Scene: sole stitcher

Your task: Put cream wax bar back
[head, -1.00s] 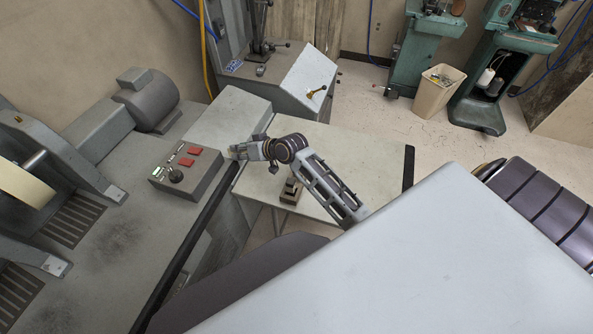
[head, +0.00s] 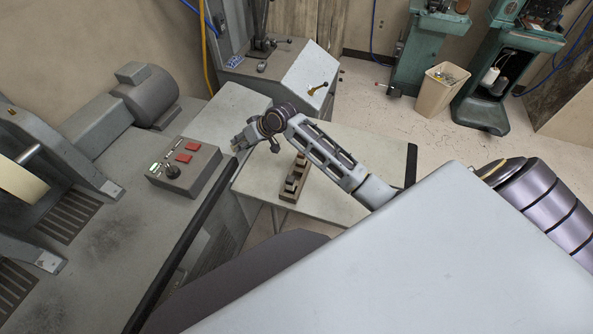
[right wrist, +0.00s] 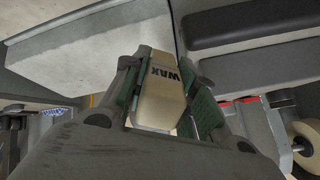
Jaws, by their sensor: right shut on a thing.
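A cream wax bar (right wrist: 158,98) marked "WAX" in dark letters sits between the green-padded fingers of my right gripper (right wrist: 165,82) in the right wrist view. The fingers are shut on its two sides. In the head view my right gripper (head: 241,141) is beside the right end of the control box, above the edge between the grey machine bench and the small table. The bar is too small to make out there. A brown rack (head: 291,190) with blocks in it stands on the small table, below my right forearm. My left gripper is not in view.
The small pale table (head: 340,150) has bare surface around the rack. A control box (head: 185,167) with red buttons sits on the grey machine bench (head: 110,235) at left. A lever cabinet (head: 285,80) stands behind; a beige bin (head: 440,90) is on the floor.

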